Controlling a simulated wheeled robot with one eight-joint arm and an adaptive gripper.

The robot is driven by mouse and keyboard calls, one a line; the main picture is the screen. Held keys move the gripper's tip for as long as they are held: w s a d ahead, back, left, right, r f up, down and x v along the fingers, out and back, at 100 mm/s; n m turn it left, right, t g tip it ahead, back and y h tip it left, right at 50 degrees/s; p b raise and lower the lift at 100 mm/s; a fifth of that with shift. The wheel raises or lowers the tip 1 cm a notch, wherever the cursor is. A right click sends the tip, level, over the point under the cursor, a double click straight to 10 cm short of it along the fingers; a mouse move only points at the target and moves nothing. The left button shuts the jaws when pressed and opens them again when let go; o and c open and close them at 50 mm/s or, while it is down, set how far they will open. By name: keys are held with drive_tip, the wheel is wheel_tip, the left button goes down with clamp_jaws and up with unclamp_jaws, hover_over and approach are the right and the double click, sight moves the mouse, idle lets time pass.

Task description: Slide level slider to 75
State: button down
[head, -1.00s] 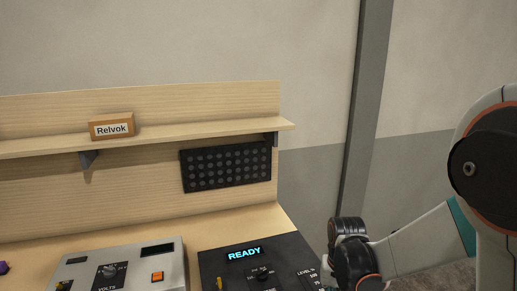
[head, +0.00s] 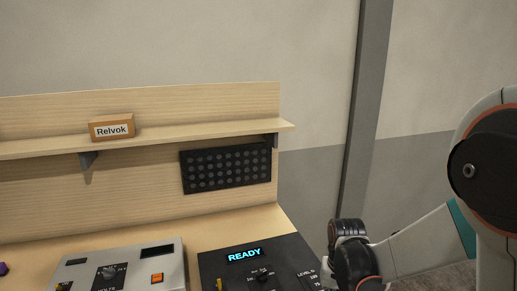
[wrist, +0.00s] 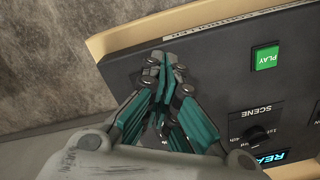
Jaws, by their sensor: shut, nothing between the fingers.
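The dark console (head: 218,262) stands at the lower right of the bench in the head view, its lit display reading READY (head: 244,254). The level scale (head: 310,277), marked LEVEL % with 100 and 75, shows at its right side, cut by the frame's bottom edge. The slider's knob and its setting cannot be made out. In the wrist view my gripper (wrist: 165,68) is shut and empty, over the console panel (wrist: 210,55) near its edge. The fingers hide the panel under them, and I cannot tell whether they touch the slider.
The wrist view shows a green PLAY button (wrist: 265,58) and a SCENE knob (wrist: 257,136) right of my gripper. A grey voltage unit (head: 125,268) stands left of the console. A shelf with a Relvok box (head: 111,129) is behind.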

drive_tip(key=shift+f+b, duration=0.75)
drive_tip(key=shift+f, duration=0.15)
drive_tip(key=shift+w+a+b, duration=0.15)
drive_tip(key=shift+w+a, duration=0.45)
drive_tip(key=shift+w, duration=1.3)
drive_tip(key=shift+w+a+b, duration=0.1)
drive_tip(key=shift+w+a, duration=0.55)
drive_tip(key=shift+w, duration=1.25)
drive_tip(key=shift+w+a+b, duration=0.15)
drive_tip(key=shift+w+a, duration=0.45)
drive_tip(key=shift+w, duration=1.3)
idle(0.3)
drive_tip(key=shift+s+r, duration=0.1)
drive_tip(key=shift+r, duration=0.05)
drive_tip(key=shift+s+d+r, duration=0.2)
drive_tip(key=shift+s+r, duration=0.25)
drive_tip(key=shift+s, duration=0.05)
drive_tip(key=shift+r+p, duration=0.1)
drive_tip(key=shift+p, duration=0.2)
